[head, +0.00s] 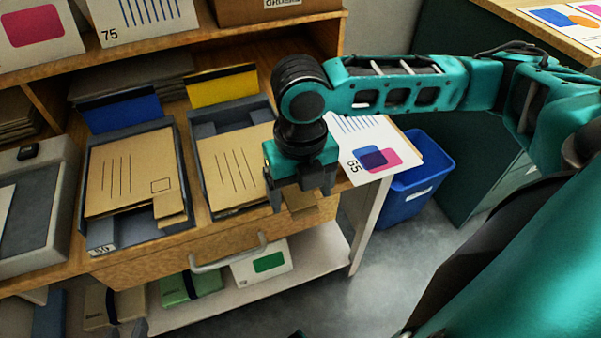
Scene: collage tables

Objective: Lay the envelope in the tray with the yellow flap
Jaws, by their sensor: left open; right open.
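A grey tray (204,130) with a yellow flap (222,86) stands on the wooden table. A tan envelope (232,168) with printed lines lies in this tray, covering most of its floor. Its right side is partly hidden by my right gripper. My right gripper (301,197) points down just right of the envelope, with its fingers apart. A small tan piece shows between and behind the fingers; I cannot tell what it belongs to. My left gripper is not in view.
A second grey tray (104,238) with a blue flap (119,109) stands to the left and holds another tan envelope (125,175). A printed card (375,150) lies at the right table end. A blue bin (418,180) stands on the floor. A drawer handle (230,253) sticks out in front.

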